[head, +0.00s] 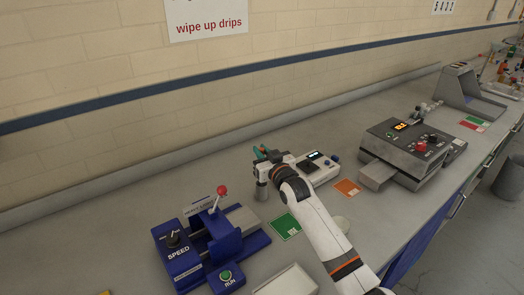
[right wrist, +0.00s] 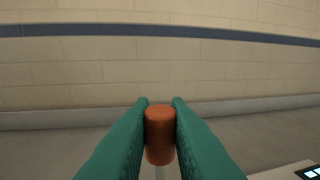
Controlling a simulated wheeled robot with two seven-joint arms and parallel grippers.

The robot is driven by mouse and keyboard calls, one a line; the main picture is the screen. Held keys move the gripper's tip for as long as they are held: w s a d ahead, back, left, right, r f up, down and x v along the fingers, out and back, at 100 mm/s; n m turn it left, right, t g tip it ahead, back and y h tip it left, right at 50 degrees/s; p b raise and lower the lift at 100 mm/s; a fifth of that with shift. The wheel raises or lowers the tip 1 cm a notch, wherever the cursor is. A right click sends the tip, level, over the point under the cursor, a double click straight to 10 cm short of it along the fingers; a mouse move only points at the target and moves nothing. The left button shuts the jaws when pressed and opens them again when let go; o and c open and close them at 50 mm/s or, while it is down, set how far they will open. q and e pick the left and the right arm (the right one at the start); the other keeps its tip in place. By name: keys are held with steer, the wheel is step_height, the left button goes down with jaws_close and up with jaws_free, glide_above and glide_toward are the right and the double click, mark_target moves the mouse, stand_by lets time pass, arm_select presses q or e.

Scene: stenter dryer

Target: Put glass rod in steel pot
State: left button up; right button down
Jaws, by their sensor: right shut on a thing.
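My right gripper (head: 264,154), with green fingers, is shut on the orange-brown end of the glass rod (right wrist: 159,135). In the right wrist view a pale, thin part shows just below this end; the rest of the rod is hidden. In the head view the gripper is above a small grey metal cylinder, which looks like the steel pot (head: 261,190). The pot stands on the bench left of a white instrument. I cannot tell whether the rod's lower end is inside the pot. My left gripper is not in view.
The white instrument (head: 322,168) is close to the pot. A blue machine with a red-knobbed lever (head: 221,191) stands at the left front. Green (head: 285,226) and orange (head: 347,188) cards lie on the bench. A grey machine (head: 412,150) stands to the right. The wall runs behind.

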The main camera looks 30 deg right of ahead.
steer(key=shift+f+b, duration=1.6)
steer(key=shift+f, duration=1.3)
steer(key=c, duration=0.9)
jaws_free()
steer(key=shift+r+p, duration=3)
